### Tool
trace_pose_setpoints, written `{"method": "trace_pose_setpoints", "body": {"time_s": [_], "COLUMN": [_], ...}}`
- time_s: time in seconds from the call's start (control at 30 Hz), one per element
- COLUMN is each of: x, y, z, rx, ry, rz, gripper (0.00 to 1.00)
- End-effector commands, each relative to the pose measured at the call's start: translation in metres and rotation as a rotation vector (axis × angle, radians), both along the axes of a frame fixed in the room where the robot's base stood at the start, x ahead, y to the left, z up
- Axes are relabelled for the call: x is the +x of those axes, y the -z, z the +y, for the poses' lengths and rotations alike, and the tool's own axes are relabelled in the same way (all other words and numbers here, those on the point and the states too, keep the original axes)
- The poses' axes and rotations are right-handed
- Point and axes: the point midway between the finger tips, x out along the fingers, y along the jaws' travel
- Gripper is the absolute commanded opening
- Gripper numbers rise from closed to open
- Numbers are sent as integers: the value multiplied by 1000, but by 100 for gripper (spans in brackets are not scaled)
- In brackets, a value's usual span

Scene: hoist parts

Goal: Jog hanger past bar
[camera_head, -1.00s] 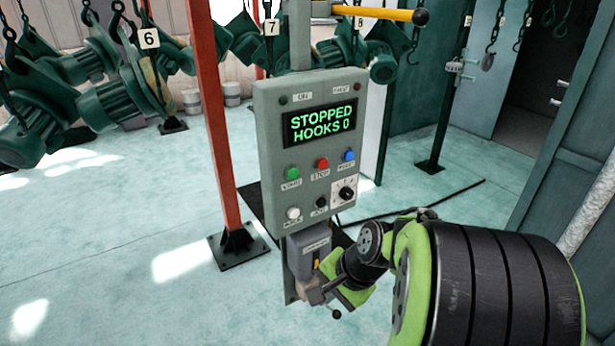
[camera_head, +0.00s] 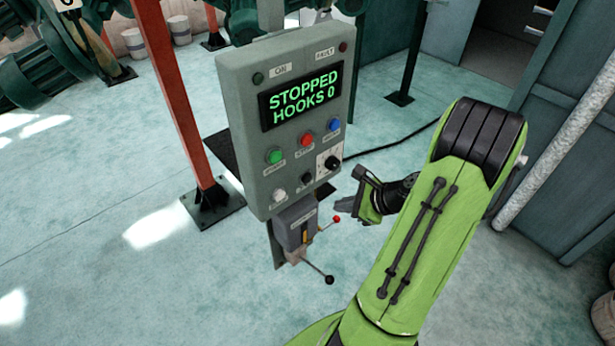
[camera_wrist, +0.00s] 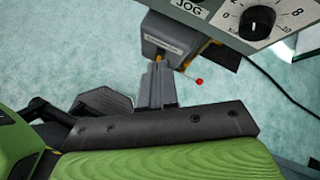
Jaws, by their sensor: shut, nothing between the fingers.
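The grey control panel (camera_head: 285,120) stands upright on a post. Its display (camera_head: 300,96) reads "STOPPED HOOKS 0". Green, red and blue buttons sit below the display, and a white button, the black jog button (camera_head: 307,178) and a dial (camera_head: 331,163) sit lower. My gripper (camera_head: 345,201) is shut and empty, right of the panel's lower edge. No hanger or bar can be clearly picked out.
A grey box (camera_head: 296,222) with a black-knobbed lever (camera_head: 328,280) and a small red knob (camera_head: 336,219) hangs below the panel. A red post (camera_head: 180,100) stands left. A pale pipe (camera_head: 550,165) is at the right. Green motors (camera_head: 45,70) are at the upper left.

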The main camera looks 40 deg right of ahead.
Motion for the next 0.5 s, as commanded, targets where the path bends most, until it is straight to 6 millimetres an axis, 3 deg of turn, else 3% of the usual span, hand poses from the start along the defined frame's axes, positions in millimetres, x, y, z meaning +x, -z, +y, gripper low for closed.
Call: {"method": "trace_pose_setpoints", "body": {"time_s": [0.5], "x": [72], "y": [-2], "z": [3], "rx": [-1], "ry": [-5], "rz": [1], "gripper": [0]}}
